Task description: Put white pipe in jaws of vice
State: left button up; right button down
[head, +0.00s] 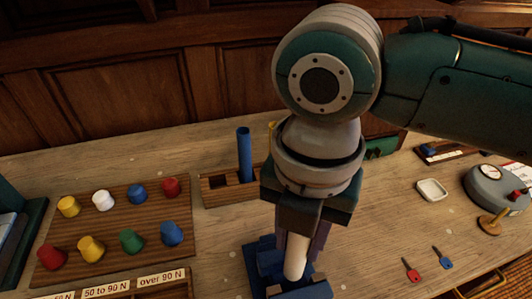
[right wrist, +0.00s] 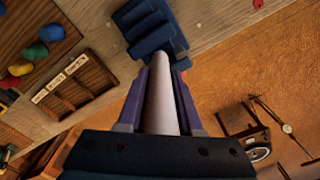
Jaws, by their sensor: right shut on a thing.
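My right gripper (head: 301,240) points down in the head view and is shut on the white pipe (head: 296,258). In the right wrist view its purple fingers (right wrist: 162,105) flank the pipe (right wrist: 161,108). The blue vice (head: 263,262) stands at the bottom of the head view, near the table's front. It also shows at the top of the right wrist view (right wrist: 150,28). The pipe's free end overlaps the vice in both views. I cannot tell whether it is between the jaws or above them. My left gripper is not in view.
A wooden block (head: 215,190) holding an upright blue pipe (head: 245,155) stands behind the vice. A board (head: 110,215) with several coloured knobs lies left, above labelled bins (head: 130,289). Keys (head: 411,270), a white dish (head: 431,190) and a grey dial device (head: 488,188) lie right.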

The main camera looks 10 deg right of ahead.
aim_at(297, 255)
jog(key=shift+f, duration=1.95)
jog(key=shift+f+b, duration=0.15)
jog(key=shift+b, duration=0.15)
jog(key=c, duration=0.6)
grip_release()
notch_tip(297, 255, up, 12)
jog(key=shift+r+p, duration=0.2)
jog(key=shift+p, duration=0.3)
jog(key=s+a+f+m+t+y, duration=0.1)
jog(key=s+a+f+m+y, duration=0.3)
jog(key=m, duration=0.6)
jog(key=s+d+m+t+h, duration=0.1)
jog(key=s+d+m, duration=0.1)
jog(key=d+m, duration=0.2)
jog(key=s+d+m+h, duration=0.1)
jog(key=s+d+m, duration=0.2)
jog(key=d+m, duration=0.2)
jog(key=s+d+m+t+h, duration=0.1)
jog(key=s+d+m, duration=0.2)
jog(key=m, duration=0.5)
jog(key=shift+s+d+f+t+h, duration=0.15)
jog(key=shift+d+f+t+h, duration=0.2)
jog(key=shift+d, duration=0.35)
